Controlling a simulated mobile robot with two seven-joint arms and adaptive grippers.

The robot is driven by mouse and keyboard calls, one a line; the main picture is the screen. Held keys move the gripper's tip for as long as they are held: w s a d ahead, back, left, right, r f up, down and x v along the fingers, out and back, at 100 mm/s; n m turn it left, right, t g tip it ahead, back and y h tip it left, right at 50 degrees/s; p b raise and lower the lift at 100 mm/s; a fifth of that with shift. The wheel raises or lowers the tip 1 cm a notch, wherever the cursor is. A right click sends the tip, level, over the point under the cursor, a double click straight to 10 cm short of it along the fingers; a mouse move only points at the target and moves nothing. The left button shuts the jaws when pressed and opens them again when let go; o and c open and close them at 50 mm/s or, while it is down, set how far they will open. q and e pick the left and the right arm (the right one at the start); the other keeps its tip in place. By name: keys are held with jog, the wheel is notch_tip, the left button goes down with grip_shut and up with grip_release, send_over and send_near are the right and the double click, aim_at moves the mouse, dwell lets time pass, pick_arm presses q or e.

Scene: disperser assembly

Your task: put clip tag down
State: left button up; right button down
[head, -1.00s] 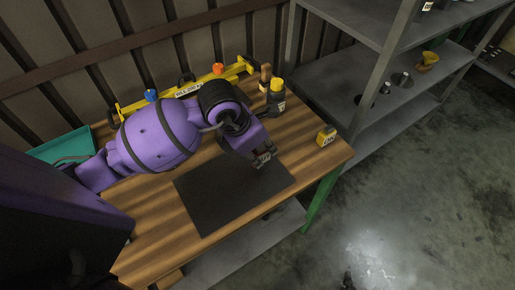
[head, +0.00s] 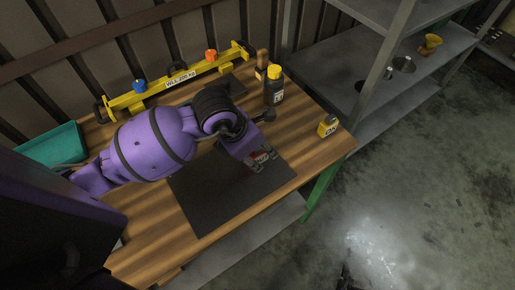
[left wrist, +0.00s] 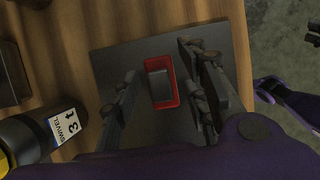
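The clip tag, a small red-rimmed rectangle with a dark grey middle (left wrist: 160,82), appears to lie flat on the dark mat (left wrist: 118,62) in the left wrist view. My left gripper (left wrist: 160,98) has one finger on each side of it, with gaps between the fingers and the tag, so it is open around the tag. In the head view my left gripper (head: 262,161) is low over the right part of the mat (head: 205,205), with some red showing at its fingers. At the right of the left wrist view, a purple and black part of mine shows; my right gripper is unclear there.
A dark bottle with a yellow cap (head: 273,88) stands behind the gripper; a small yellow block (head: 328,125) sits near the table's right corner. A yellow lifting beam (head: 180,78) lies along the back, and a teal bin (head: 52,146) stands at left. The mat's front is clear.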

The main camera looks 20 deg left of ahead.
pick_arm(q)
jog(key=shift+r, duration=0.4)
jog(key=v, duration=1.1)
jog(key=shift+s+r+p, duration=0.15)
jog(key=shift+r+p, duration=0.15)
jog(key=shift+p, duration=0.15)
